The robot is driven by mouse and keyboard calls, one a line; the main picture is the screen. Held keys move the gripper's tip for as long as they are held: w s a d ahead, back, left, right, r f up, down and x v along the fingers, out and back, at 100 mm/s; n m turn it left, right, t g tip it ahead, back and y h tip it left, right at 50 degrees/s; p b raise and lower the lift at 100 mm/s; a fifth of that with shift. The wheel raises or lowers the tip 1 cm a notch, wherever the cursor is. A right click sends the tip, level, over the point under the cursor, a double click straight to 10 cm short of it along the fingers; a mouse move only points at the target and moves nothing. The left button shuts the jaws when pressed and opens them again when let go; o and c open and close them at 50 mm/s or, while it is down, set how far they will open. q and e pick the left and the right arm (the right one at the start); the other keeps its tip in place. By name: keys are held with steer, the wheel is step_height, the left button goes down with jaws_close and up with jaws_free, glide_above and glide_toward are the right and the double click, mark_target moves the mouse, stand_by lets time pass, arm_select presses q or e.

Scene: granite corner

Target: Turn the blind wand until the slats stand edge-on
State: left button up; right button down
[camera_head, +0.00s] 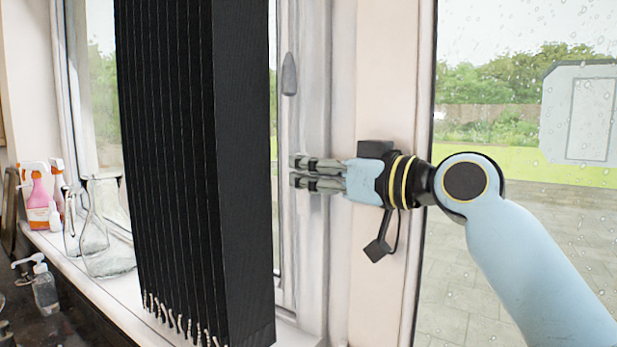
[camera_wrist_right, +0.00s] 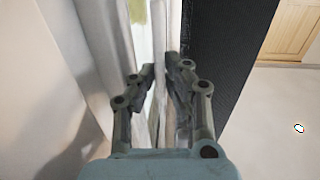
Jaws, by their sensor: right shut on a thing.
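The vertical blind (camera_head: 165,150) hangs left of centre as a tight bunch of long black slats. The nearest slat (camera_head: 243,180) shows a broad dark face; the others show as narrow strips. My right gripper (camera_head: 293,172) is just right of the blind, its fingers pointing left and slightly apart. In the right wrist view, the gripper (camera_wrist_right: 159,72) closes by a pale upright strip beside the dark slat (camera_wrist_right: 225,75). The blind wand is thin and I cannot make it out clearly; the fingers hold it. My left gripper is not in view.
A grey handle-like piece (camera_head: 289,75) is on the window frame above my right gripper. Glass vessels (camera_head: 105,240) and spray bottles (camera_head: 38,195) stand on the sill at left. A pump bottle (camera_head: 44,290) stands lower. A pale window post (camera_head: 385,70) is behind my right wrist.

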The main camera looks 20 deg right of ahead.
steer(key=c, duration=1.4)
jaws_free()
